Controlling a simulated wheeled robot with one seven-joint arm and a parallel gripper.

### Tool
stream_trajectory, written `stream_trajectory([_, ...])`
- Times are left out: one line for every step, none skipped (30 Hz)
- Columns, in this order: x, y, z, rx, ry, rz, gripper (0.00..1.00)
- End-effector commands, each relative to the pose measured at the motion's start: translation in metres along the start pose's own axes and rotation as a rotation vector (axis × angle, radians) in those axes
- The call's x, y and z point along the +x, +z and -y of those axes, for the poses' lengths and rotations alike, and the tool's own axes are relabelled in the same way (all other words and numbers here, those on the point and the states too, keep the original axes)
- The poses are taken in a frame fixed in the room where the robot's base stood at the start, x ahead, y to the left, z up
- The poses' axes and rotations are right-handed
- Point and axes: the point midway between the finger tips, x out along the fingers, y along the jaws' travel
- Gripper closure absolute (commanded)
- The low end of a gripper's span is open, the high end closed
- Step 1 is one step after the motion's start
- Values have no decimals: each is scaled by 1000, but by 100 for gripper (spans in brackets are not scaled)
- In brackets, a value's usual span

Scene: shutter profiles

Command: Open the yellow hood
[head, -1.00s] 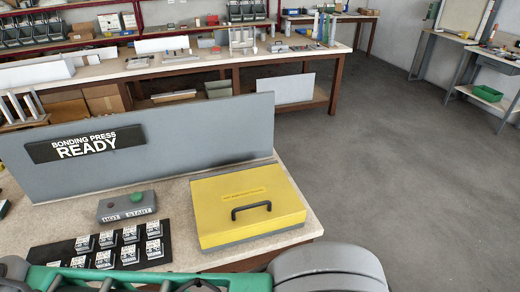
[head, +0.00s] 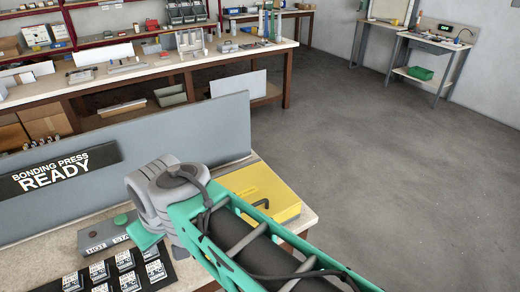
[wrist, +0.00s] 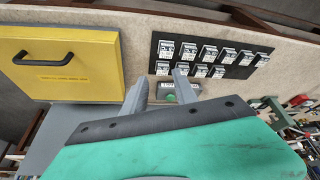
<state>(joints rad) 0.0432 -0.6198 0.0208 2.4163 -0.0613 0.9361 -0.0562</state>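The yellow hood (head: 278,184) is shut and lies flat on its grey base on the bench, right of the grey panel. My arm covers its near left part in the head view. Its dark bar handle (head: 262,203) shows only in part there. In the wrist view the hood (wrist: 85,75) fills the left side, upside down, with its whole handle (wrist: 43,60) showing. My gripper (wrist: 160,76) has its two grey fingers apart with nothing held between them. It is beside the hood, not touching the handle. I cannot make out the fingers in the head view.
The READY sign panel (head: 110,165) stands along the bench's back. A grey box with a green button (head: 121,219) and a black tray of several small parts (head: 165,266) lie left of the hood. Open floor (head: 400,150) lies to the right.

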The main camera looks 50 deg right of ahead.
Motion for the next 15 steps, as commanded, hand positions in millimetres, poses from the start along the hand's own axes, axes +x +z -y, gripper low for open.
stream_trajectory([-5, -19, -5, -59, -15, 5, 66])
stream_trajectory([-10, -32, -11, -111, -26, 7, 66])
stream_trajectory([-18, -52, -24, -196, -41, 11, 66])
stream_trajectory([-23, -66, -36, -270, -51, 15, 66])
stream_trajectory([-28, -79, -53, -348, -59, 21, 66])
stream_trajectory([-36, -94, -78, -459, -65, 28, 66])
stream_trajectory([-42, -102, -100, -545, -67, 35, 66])
stream_trajectory([-47, -108, -122, -631, -67, 44, 66])
stream_trajectory([-54, -111, -153, -743, -64, 61, 66])
stream_trajectory([-58, -110, -176, -822, -61, 76, 66])
stream_trajectory([-62, -108, -198, -896, -58, 92, 66])
stream_trajectory([-67, -103, -225, -984, -54, 115, 66])
stream_trajectory([-71, -98, -242, -1043, -52, 131, 66])
stream_trajectory([-74, -93, -257, -1092, -49, 147, 66])
stream_trajectory([-78, -87, -273, -1147, -48, 165, 66])
